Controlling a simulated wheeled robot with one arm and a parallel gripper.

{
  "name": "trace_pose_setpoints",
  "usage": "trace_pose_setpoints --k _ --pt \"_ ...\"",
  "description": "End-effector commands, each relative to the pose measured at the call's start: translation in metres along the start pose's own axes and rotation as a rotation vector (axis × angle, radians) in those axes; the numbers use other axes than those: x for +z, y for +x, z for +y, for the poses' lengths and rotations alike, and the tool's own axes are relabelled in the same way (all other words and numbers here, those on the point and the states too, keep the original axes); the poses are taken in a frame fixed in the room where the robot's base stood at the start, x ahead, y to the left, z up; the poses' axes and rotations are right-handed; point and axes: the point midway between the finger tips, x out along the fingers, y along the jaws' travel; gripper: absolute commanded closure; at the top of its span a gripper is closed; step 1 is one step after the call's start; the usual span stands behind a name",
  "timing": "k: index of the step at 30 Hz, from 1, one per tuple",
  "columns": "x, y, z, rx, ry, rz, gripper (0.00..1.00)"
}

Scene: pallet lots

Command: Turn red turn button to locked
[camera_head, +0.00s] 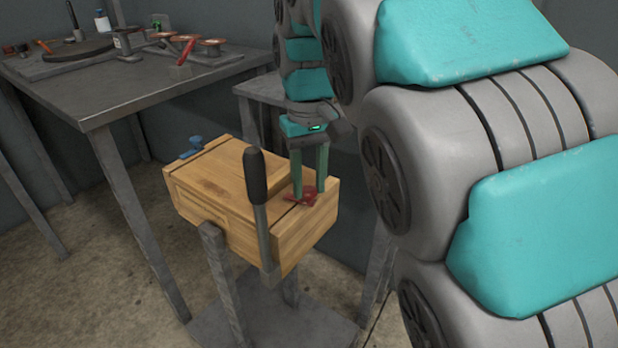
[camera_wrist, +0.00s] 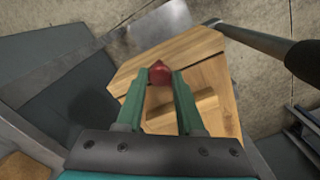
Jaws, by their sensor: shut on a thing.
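The red turn button (camera_head: 306,197) sits on top of a wooden box (camera_head: 222,182), near the box's right end. My gripper (camera_head: 308,198) points down over it, with its two green fingers on either side of the button. In the wrist view the gripper (camera_wrist: 160,78) is shut on the red button (camera_wrist: 160,74), and only the button's pointed tip shows between the fingertips. The rest of the button is hidden there, so its exact turn angle is hard to tell. A blue turn button (camera_head: 192,147) sits at the box's far left corner.
A lever with a black grip (camera_head: 255,176) stands upright at the box's front, close to my gripper. The box rests on a metal stand (camera_head: 222,270). A grey table (camera_head: 110,95) with tools stands at the back left.

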Motion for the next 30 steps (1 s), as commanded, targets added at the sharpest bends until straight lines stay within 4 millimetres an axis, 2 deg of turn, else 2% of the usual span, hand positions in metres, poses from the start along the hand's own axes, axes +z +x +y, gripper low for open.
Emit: trace_pose_setpoints --k 12,30 --pt "-0.0007 -0.0013 0.0000 0.001 0.208 0.004 1.00" --pt "-0.0005 -0.0008 -0.0002 0.000 0.244 0.003 1.00"
